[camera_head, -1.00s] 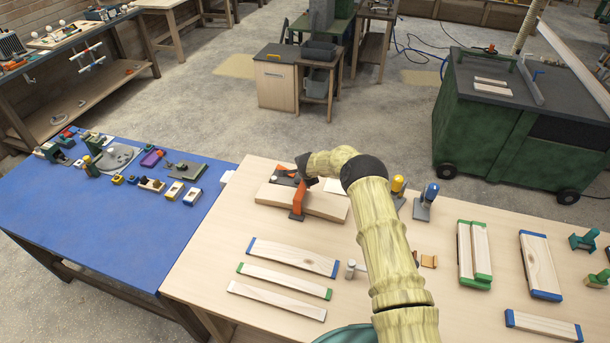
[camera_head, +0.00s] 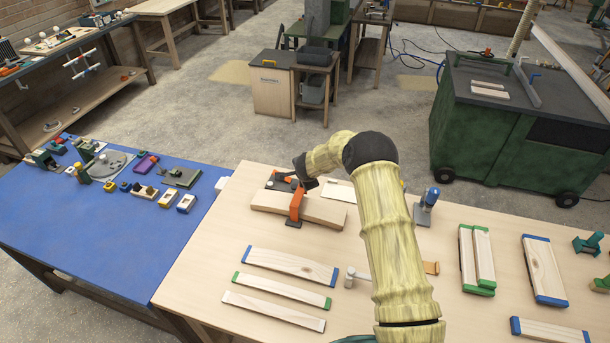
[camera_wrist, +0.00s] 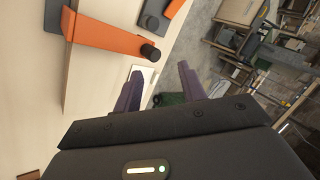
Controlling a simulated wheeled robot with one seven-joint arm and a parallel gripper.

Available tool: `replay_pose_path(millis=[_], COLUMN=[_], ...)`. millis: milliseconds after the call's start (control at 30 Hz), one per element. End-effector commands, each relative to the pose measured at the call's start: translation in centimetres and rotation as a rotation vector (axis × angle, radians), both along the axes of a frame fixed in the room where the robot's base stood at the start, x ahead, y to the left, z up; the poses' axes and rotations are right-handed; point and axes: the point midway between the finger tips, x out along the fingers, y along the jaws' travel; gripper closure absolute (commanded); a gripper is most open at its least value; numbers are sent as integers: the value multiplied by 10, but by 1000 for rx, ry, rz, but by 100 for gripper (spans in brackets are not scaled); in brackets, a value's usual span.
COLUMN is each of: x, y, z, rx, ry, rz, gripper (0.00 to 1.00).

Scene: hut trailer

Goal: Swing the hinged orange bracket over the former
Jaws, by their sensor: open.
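The orange bracket (camera_head: 296,205) stands at the wooden former (camera_head: 325,212), its orange arm showing in front of part of the wood in the head view. In the wrist view the bracket (camera_wrist: 108,34) runs from a dark plate at upper left to a dark knob (camera_wrist: 150,51). The former is a long, pale, slightly curved block. My gripper (camera_wrist: 158,88) is open and empty, its two purple fingers apart, just beyond the knob in the picture. In the head view my gripper (camera_head: 309,182) is small and dark, close to the bracket's top; whether it touches cannot be told.
Three loose slats (camera_head: 275,309) lie in front of the former. Capped boards (camera_head: 543,268) and a blue-topped tool (camera_head: 427,206) are at right. A blue table (camera_head: 130,235) with small tools adjoins at left.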

Motion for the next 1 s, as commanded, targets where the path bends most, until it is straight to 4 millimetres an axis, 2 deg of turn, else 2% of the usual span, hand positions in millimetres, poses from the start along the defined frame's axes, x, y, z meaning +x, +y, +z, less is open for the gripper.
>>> replay_pose_path(millis=[800, 1000], x=[-71, -79], y=[-2, -2], z=[87, 96], rx=[3, 4], ry=[-7, -5], rz=[4, 3], gripper=[59, 59])
